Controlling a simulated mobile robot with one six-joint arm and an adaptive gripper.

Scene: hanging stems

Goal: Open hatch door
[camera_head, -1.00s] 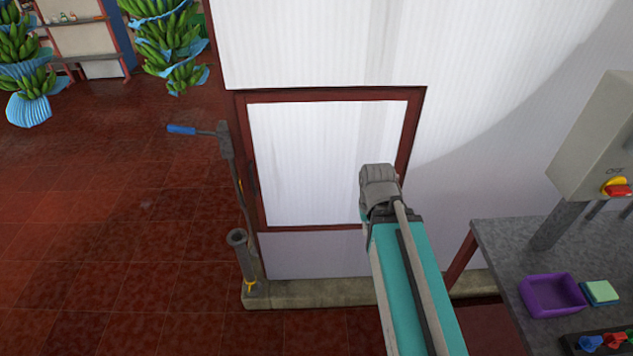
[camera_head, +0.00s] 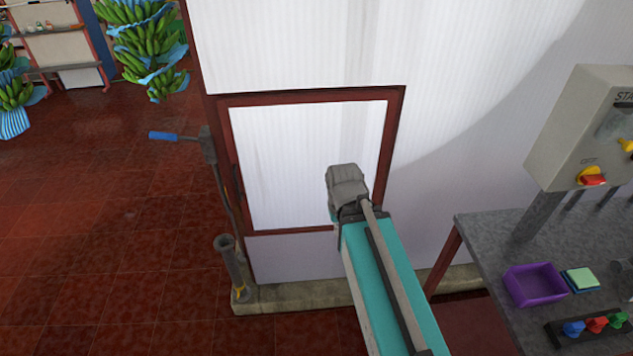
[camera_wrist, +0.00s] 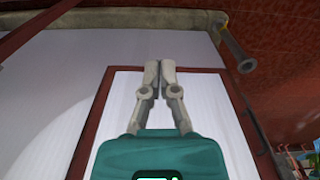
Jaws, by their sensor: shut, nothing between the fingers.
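The hatch door (camera_head: 285,165) is a white ribbed panel in a dark red frame, set low in the white wall, and it looks shut. A dark handle (camera_head: 238,184) shows on its left edge. My arm reaches up from the bottom in front of the hatch's lower right part and hides that corner. In the wrist view my gripper (camera_wrist: 153,68) is shut and empty, its two fingers together in front of the white panel (camera_wrist: 125,95). Contact between the fingers and the panel cannot be told. The fingers are hidden behind my arm in the head view.
A lever with a blue grip (camera_head: 165,136) and a grey pipe (camera_head: 232,262) stand left of the hatch. At right are a grey table (camera_head: 490,240), a purple bin (camera_head: 535,285) and a control box (camera_head: 580,125). Banana bunches (camera_head: 145,45) hang back left. Red floor lies open at left.

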